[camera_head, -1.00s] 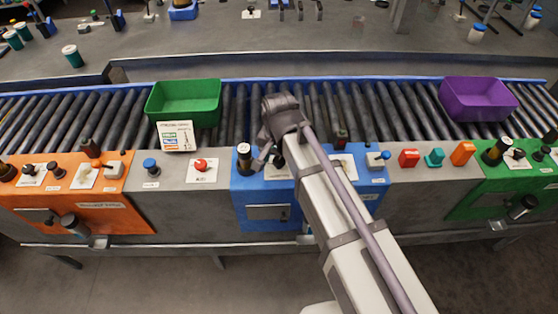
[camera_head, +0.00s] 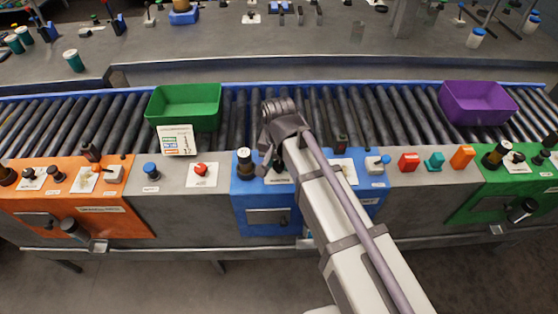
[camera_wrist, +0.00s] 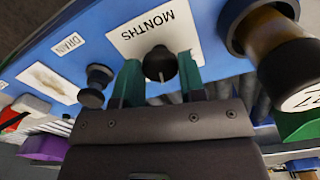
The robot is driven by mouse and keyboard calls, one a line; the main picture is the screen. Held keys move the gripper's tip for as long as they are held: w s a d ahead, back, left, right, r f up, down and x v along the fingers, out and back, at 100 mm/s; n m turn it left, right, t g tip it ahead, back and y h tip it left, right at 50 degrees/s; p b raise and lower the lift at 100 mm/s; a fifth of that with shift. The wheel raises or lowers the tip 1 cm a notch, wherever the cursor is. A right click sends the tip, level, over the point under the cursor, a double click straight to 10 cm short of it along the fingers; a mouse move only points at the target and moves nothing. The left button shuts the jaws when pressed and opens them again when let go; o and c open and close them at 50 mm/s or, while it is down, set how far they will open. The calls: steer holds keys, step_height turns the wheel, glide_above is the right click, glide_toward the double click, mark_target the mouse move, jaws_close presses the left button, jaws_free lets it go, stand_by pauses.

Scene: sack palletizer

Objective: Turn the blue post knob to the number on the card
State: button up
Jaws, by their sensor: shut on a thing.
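The blue post (camera_head: 267,218) stands mid-picture in the head view, partly behind my arm. In the wrist view its black knob (camera_wrist: 160,64) has a pale pointer line and sits on a white plate (camera_wrist: 150,32) marked MONTHS. My gripper (camera_wrist: 158,76) has its two green fingers on either side of this knob, shut on it. In the head view my gripper (camera_head: 270,160) hides the knob. A white card (camera_head: 177,140) with coloured blocks leans before the green bin; its small print looks like 12, but I cannot be sure. The dial's numbers are not readable.
A black-capped post (camera_wrist: 285,60) stands close beside my fingers. A smaller black knob (camera_wrist: 97,82) and a DRAIN label (camera_wrist: 69,43) are on the other side. A green bin (camera_head: 184,106) and a purple bin (camera_head: 478,102) rest on the roller conveyor (camera_head: 350,110) behind.

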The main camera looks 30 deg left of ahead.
mark_target(279, 164)
steer(key=n, duration=0.6)
steer(key=shift+n, duration=0.3)
stand_by(0.5)
steer(key=o, duration=0.9)
step_height(279, 164, up, 11)
steer(key=p, duration=1)
steer(key=shift+f+p, duration=0.1)
steer(key=shift+p, duration=0.3)
